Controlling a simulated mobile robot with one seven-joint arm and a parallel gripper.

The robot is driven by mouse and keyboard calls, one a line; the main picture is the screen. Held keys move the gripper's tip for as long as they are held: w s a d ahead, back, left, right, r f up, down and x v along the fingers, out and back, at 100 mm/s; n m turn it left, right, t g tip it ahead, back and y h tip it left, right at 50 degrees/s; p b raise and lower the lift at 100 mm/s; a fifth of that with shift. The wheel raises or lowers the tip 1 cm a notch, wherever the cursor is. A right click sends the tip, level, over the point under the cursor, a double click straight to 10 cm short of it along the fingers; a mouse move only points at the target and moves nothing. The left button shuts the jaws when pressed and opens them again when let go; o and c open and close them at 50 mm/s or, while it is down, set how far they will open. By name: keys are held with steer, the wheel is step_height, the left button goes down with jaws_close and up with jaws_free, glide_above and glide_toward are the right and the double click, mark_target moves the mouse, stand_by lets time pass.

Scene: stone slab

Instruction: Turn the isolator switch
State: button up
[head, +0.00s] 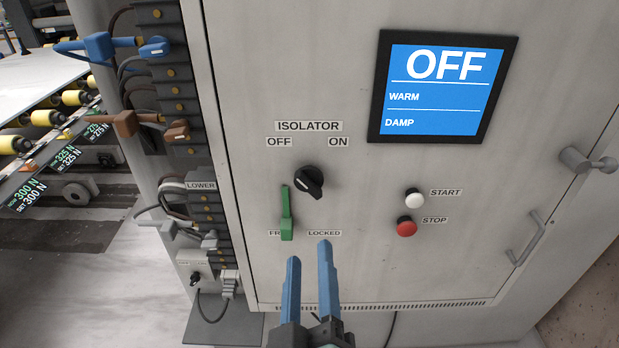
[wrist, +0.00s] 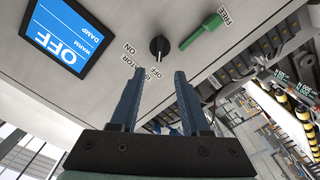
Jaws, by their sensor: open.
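The isolator switch (head: 309,182) is a black rotary knob on the grey cabinet door, below the labels ISOLATOR, OFF and ON. Its grip bar slants from upper left, toward OFF, to lower right. In the wrist view the knob (wrist: 159,48) shows just beyond the fingertips. A green lever (head: 287,212) hangs at its lower left, its lower end by the FREE label; LOCKED is to the right. My gripper (head: 309,250) is open and empty, below the knob and apart from it. In the wrist view my gripper's (wrist: 159,72) blue fingers point toward the knob.
A blue screen (head: 437,85) reads OFF, WARM, DAMP. A white START button (head: 414,198) and red STOP button (head: 406,227) sit right of the knob. A door handle (head: 525,238) sticks out at far right. Cables and terminals (head: 180,90) line the left side.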

mark_target(310, 190)
steer(key=w+b, duration=0.1)
steer(key=w, duration=1)
steer(key=shift+w+b, duration=0.15)
steer(key=shift+b, duration=0.2)
steer(key=shift+w, duration=0.8)
steer(key=shift+f, duration=0.1)
jaws_close()
